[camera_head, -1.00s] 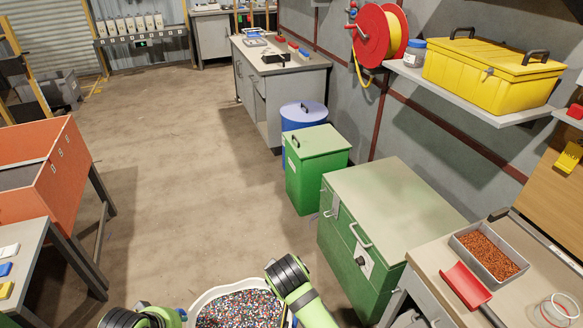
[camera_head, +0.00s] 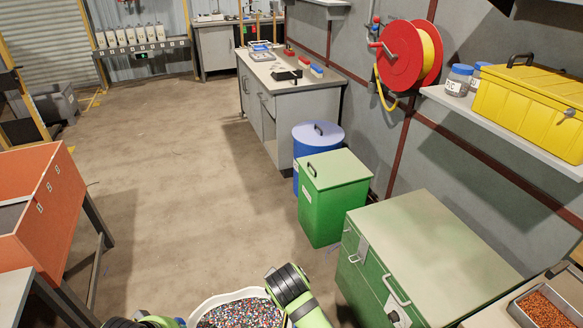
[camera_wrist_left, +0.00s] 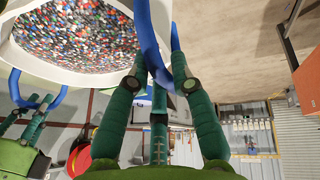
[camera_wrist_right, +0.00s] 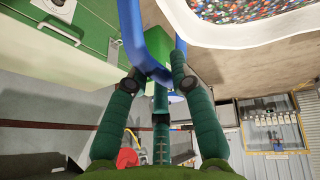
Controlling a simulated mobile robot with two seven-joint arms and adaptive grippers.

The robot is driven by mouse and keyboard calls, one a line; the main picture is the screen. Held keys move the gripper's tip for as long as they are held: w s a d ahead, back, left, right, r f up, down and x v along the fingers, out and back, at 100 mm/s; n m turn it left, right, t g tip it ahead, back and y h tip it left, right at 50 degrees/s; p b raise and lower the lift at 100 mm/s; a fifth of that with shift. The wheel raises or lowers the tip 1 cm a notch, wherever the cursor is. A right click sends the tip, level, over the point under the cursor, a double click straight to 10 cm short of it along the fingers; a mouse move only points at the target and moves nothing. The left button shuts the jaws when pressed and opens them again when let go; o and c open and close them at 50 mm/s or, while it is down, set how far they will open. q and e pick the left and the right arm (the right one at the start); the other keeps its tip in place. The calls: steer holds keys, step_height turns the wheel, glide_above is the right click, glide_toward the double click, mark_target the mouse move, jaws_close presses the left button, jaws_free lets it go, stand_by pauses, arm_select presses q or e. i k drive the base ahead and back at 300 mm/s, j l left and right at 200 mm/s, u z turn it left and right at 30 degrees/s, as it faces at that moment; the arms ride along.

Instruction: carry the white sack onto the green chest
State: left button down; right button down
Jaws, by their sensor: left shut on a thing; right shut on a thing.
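The white sack (camera_head: 205,303) is open-topped, full of multicoloured granules, and shows at the bottom of the head view between my arms. My left gripper (camera_wrist_left: 160,82) is shut on one blue handle loop (camera_wrist_left: 150,45) of the sack. My right gripper (camera_wrist_right: 160,80) is shut on another blue loop (camera_wrist_right: 130,35). In the head view only my wrists show; the fingers are hidden. The green chest (camera_head: 440,240), with a pale flat lid, latches and handles, stands at lower right, beyond the right arm. Its front also shows in the right wrist view (camera_wrist_right: 105,12). The sack is apart from the chest.
A smaller green lidded bin (camera_head: 335,200) and a blue drum (camera_head: 318,135) stand beyond the chest. An orange bin (camera_head: 50,205) on legs is at left. A shelf with a yellow box (camera_head: 530,100) overhangs at right. The floor ahead is clear.

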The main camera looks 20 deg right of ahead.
mark_target(421, 261)
steer(key=i, duration=1.1)
steer(key=i+j+z, duration=0.1)
steer(key=i, duration=1.05)
steer(key=z, duration=2.65)
steer(key=i+l+z, duration=0.15)
steer(key=i+l, duration=0.55)
steer(key=i, duration=0.15)
